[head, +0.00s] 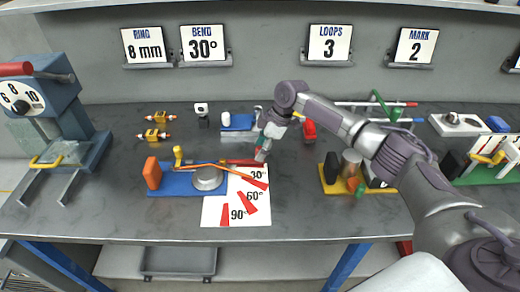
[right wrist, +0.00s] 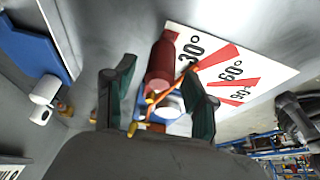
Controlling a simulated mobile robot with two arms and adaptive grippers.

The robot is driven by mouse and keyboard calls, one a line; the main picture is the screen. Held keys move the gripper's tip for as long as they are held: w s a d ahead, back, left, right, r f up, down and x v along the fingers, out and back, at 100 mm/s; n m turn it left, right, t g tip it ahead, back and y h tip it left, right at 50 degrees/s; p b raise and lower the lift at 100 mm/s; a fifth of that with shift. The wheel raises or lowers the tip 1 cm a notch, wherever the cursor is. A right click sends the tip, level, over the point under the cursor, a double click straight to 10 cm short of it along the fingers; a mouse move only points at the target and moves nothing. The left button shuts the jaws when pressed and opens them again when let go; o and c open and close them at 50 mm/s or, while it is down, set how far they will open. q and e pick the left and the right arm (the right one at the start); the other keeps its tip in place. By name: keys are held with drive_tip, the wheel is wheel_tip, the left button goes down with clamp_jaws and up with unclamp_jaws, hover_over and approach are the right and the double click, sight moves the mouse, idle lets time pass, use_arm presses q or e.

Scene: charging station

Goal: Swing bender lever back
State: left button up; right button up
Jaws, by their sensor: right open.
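The bender has a blue base (head: 170,190) with a grey round post (head: 208,178), an orange block (head: 152,173) and a yellow knob. Its lever has a red handle (head: 238,162) pointing right. An orange rod (head: 215,167) runs across the bender, its right end angled toward the 30° mark on the white angle sheet (head: 212,212). My right gripper (head: 262,152) is at the outer end of the handle. In the right wrist view its fingers are open, with the red handle (right wrist: 162,62) showing between them; contact cannot be told. My left gripper is not in view.
A press with a numbered dial (head: 62,115) stands at the left. Yellow fittings (head: 155,130) lie behind the bender. A yellow-based fixture (head: 335,185) and a green-based one (head: 490,165) stand right. Bench space in front of the angle sheet is clear.

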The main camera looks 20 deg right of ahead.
drive_tip(key=v, duration=1.1)
drive_tip(key=shift+r, duration=0.15)
